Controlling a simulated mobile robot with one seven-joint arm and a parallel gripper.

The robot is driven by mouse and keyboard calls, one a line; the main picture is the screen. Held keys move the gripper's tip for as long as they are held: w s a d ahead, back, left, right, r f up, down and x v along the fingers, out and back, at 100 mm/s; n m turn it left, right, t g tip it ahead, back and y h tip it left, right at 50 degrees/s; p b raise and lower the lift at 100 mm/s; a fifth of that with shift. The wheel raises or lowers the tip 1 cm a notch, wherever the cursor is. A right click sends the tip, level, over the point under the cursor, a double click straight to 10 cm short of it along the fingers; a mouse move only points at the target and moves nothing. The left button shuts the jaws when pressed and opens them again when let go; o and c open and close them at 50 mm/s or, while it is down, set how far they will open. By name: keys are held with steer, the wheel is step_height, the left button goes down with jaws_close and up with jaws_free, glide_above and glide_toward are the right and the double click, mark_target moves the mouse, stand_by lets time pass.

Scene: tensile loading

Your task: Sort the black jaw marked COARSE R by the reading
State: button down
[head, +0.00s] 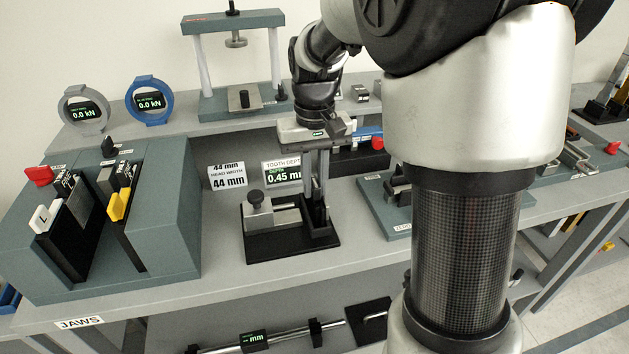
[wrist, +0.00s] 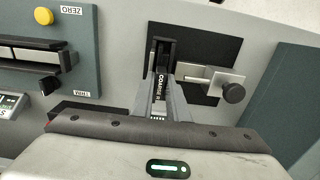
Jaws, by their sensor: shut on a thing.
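The black jaw marked COARSE R (wrist: 159,88) is between the fingers of my gripper (wrist: 164,102), and its white lettering faces the wrist camera. My gripper (head: 318,185) is shut on it, pointing down over the right part of a gauge with a black base (head: 280,252). The jaw's lower end is at the gauge; I cannot tell whether it touches. The gauge has a metal slide with a dark knob (wrist: 233,92). Behind it a tooth depth display (head: 283,174) reads about 0.45 mm; its right edge is hidden by my gripper.
A teal rack (head: 170,225) labelled JAWS, with red, white and yellow handled pieces, stands at left. A 44 mm head width sign (head: 227,176) is left of the display. A teal instrument with ZERO (wrist: 75,70) lies beside the gauge. A press frame (head: 240,105) stands behind.

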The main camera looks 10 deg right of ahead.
steer(key=c, duration=1.6)
jaws_free()
steer(key=shift+c, duration=0.2)
